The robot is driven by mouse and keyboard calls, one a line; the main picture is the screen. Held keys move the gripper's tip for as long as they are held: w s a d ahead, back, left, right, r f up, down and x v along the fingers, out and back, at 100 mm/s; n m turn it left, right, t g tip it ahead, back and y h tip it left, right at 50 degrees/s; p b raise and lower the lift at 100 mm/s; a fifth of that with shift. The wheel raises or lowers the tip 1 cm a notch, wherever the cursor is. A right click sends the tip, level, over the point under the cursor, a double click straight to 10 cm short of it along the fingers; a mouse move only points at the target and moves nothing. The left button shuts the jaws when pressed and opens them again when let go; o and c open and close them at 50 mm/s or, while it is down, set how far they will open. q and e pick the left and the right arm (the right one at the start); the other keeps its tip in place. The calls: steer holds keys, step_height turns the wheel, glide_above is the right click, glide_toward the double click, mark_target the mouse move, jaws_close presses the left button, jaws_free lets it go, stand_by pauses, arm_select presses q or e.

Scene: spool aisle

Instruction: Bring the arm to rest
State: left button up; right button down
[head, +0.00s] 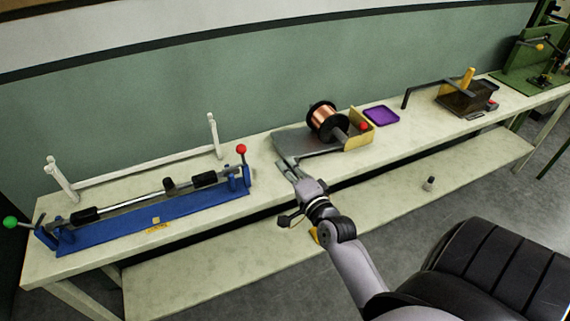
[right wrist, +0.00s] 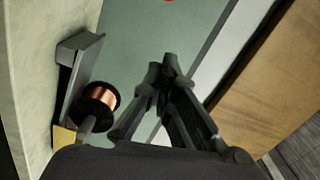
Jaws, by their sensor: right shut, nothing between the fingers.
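My right gripper (head: 288,171) is at the front edge of the bench in the head view, in front of the grey plate that carries the copper spool. In the right wrist view its fingers (right wrist: 167,70) meet at the tips, with nothing between them. The copper wire spool (head: 327,120) has black flanges and sits apart from the gripper. The spool also shows in the right wrist view (right wrist: 98,102), left of the fingers. My left gripper is not in view.
The pale bench (head: 398,140) runs along a green wall. A blue fixture (head: 195,208) with a bar and red and green knobs stands at left, a white stand (head: 130,174) behind it. A purple tray (head: 381,115) lies right of the spool. A lower shelf (head: 385,187) is mostly clear.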

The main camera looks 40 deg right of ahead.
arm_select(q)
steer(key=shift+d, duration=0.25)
arm_select(e)
steer(key=shift+d, duration=0.1)
steer(key=shift+f, duration=0.1)
